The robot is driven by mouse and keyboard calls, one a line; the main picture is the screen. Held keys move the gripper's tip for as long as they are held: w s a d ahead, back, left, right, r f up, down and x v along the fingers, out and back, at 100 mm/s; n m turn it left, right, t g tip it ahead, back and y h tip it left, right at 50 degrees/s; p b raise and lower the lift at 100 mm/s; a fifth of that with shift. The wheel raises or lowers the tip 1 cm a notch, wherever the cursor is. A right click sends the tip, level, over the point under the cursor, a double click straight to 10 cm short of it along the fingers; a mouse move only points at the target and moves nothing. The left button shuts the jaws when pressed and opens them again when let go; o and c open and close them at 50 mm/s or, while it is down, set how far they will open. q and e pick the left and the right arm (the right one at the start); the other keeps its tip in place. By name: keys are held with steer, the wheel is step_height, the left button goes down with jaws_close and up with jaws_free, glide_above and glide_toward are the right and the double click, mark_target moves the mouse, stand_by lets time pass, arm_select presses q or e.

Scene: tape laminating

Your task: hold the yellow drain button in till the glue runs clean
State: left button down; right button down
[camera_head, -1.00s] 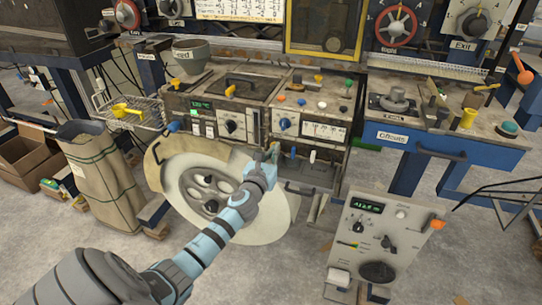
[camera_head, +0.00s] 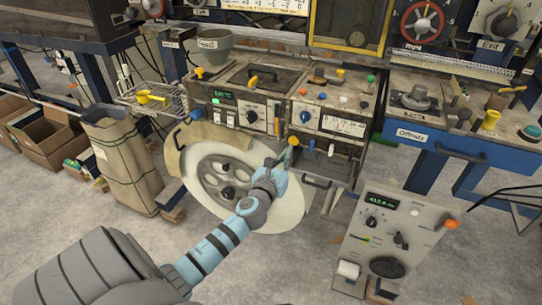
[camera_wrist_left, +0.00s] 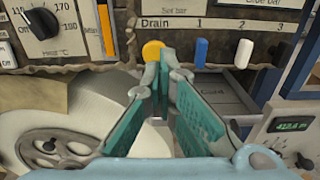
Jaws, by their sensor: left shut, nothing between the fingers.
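The yellow drain button (camera_head: 293,141) is on the front panel of the worn machine; in the left wrist view the button (camera_wrist_left: 152,49) is below the word "Drain". My left gripper (camera_head: 286,156) is shut and empty, its arm reaching in from the lower left. In the left wrist view its fingertips (camera_wrist_left: 168,62) meet at the button's lower right edge and cover part of it. I cannot tell whether they touch it or how far in it is. No running glue can be made out. My right gripper is not in view.
A blue lever (camera_wrist_left: 201,53) and a white lever (camera_wrist_left: 243,54) sit right of the button. A large pale wheel (camera_head: 208,172) is below the panel. A grey control box (camera_head: 385,236) stands at the lower right. A paper sack (camera_head: 122,165) stands at the left.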

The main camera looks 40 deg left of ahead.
arm_select(q)
steer(key=v, duration=0.8)
steer(key=shift+f, duration=0.1)
steer(key=s+f+n+g+h, duration=0.1)
steer(key=s+f+n+g, duration=0.25)
steer(key=f+n, duration=0.55)
steer(key=s+f+n+g, duration=0.2)
steer(key=s+f+n, duration=0.35)
steer(key=f, duration=0.65)
steer(key=s+f+n+g+h, duration=0.1)
steer(key=s+f+n+g, duration=0.25)
steer(key=f+n, duration=0.6)
steer(key=s+d+f+n+g, duration=0.2)
steer(key=s+f, duration=0.3)
steer(key=s, duration=0.4)
steer(key=s+d+f+n+g+h, duration=0.1)
steer(key=s+d+f+n+g, duration=0.1)
steer(key=s, duration=0.7)
steer(key=s+d+f+n+g+h, duration=0.1)
steer(key=s+d+f+n+g, duration=0.1)
steer(key=s+d+f+n, duration=0.2)
steer(key=s+d+f, duration=0.2)
steer(key=s+f, duration=0.2)
steer(key=s, duration=0.1)
steer(key=shift+s+f+g, duration=0.3)
steer(key=shift+g, duration=0.1)
steer(key=shift+a, duration=0.1)
